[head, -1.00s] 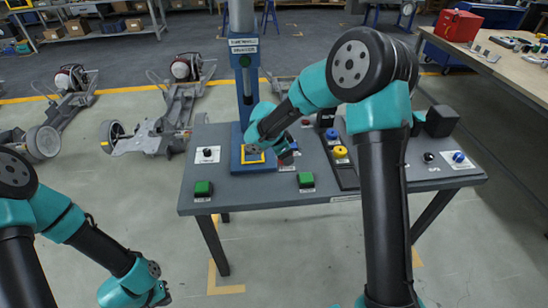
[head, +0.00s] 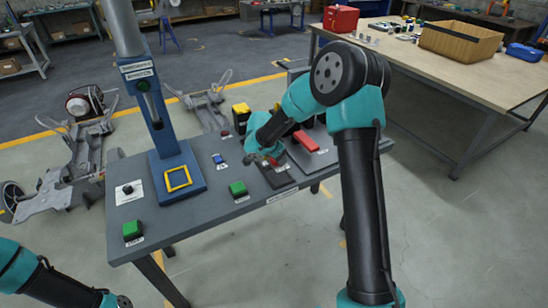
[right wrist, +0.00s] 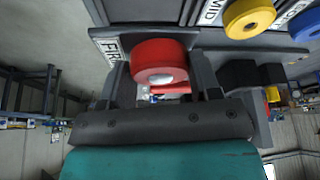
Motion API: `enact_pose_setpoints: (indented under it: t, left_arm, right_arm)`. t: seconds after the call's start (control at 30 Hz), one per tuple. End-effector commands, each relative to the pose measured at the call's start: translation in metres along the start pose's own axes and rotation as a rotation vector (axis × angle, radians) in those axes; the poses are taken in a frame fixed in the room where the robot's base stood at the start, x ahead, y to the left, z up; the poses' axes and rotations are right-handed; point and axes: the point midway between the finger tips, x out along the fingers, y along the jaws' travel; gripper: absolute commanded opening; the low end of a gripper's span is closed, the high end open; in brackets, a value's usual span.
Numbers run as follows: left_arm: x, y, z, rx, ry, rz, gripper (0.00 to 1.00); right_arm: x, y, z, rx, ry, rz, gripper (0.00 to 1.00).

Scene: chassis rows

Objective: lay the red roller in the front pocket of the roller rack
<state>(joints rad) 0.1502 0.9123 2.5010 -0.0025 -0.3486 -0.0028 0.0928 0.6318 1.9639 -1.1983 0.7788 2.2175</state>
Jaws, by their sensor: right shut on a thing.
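In the right wrist view the red roller (right wrist: 160,58) sits between the two fingers of my right gripper (right wrist: 160,80), which is shut on it. Behind it is the dark roller rack (right wrist: 150,12), with a partly hidden label starting "FR" beside the roller and a "MID" label further along. A yellow roller (right wrist: 249,17) and a blue roller (right wrist: 305,24) are at the rack's other places. In the head view my right gripper (head: 268,160) is low over the rack (head: 279,176); the arm hides most of it. Whether the roller touches the pocket cannot be told. My left gripper is out of view.
The grey table (head: 225,210) carries a blue press stand (head: 178,180), green buttons (head: 237,188) and a red block (head: 306,141) near my right gripper. A wooden bench (head: 450,75) with a cardboard box (head: 460,42) stands at the right. Chassis frames lie at the left.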

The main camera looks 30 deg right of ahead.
Motion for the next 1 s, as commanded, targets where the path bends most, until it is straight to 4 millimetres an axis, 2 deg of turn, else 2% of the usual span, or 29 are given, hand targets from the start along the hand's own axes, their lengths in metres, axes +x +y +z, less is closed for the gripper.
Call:
enact_pose_setpoints:
  t: [0.27,0.8,1.0]
  left_arm:
    - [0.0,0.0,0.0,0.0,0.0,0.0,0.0]
    - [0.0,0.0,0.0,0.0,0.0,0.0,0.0]
    - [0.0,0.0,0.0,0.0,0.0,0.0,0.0]
  right_arm:
    - [0.003,0.0,0.001,0.001,0.0,0.001,0.28]
    - [0.037,0.0,0.015,0.001,0.0,0.001,0.28]
    - [0.041,0.0,0.017,0.002,0.0,0.001,0.28]
